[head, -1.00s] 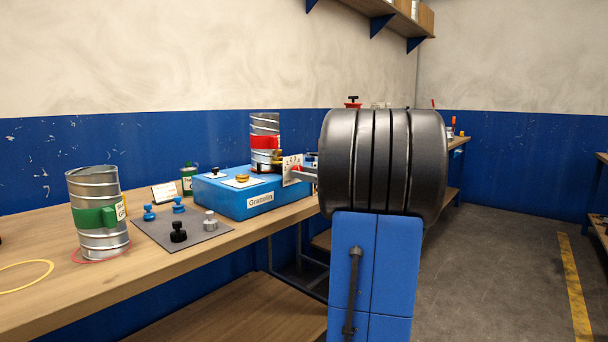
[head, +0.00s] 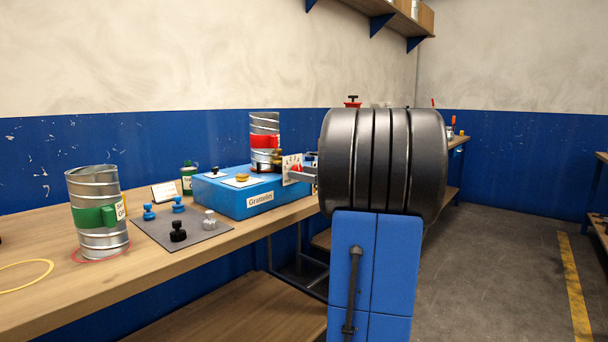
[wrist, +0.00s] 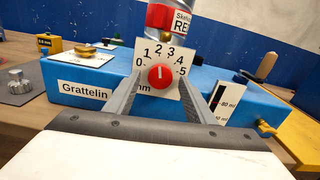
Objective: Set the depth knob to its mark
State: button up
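The depth knob (wrist: 159,76) is red and round with a short white pointer line that points about straight up. It sits on a white dial plate (wrist: 144,56) numbered 0 to 5 with "mm", on the front of the blue Grattelin machine (wrist: 60,77). The pointer lies roughly between 2 and 3; I cannot make out a separate target mark. My gripper (wrist: 160,80) is open, one finger on each side of the knob, with a visible gap on both sides. In the head view the dial plate (head: 291,168) is at the machine's right end, partly hidden by my arm.
A metal duct with a red band (head: 264,142) stands behind the dial. A white ml gauge (wrist: 223,103) and a yellow part (wrist: 285,128) are to the right. A grey mat (head: 160,228) with several knobs and a green-banded duct (head: 97,212) are on the bench to the left.

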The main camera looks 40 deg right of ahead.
jog(key=s+d, duration=0.1)
jog(key=s, duration=1.6)
jog(key=shift+s+d, duration=0.15)
jog(key=shift+d, duration=0.05)
jog(key=w+a+f+n+g+y, duration=0.2)
jog(key=a+f+n+g, duration=0.15)
jog(key=a, duration=0.55)
jog(key=w+a+f+n+g+y, duration=0.15)
jog(key=a+f+n, duration=0.25)
jog(key=a, duration=0.5)
jog(key=w+a+f+n+g+y, duration=0.1)
jog(key=w+a+f+n+g, duration=0.2)
jog(key=a, duration=0.6)
jog(key=s+a+f+n+g+h, duration=0.5)
jog(key=s+a+f+n, duration=1)
jog(key=n, duration=0.9)
jog(key=s, duration=0.3)
jog(key=shift+a+h, duration=0.35)
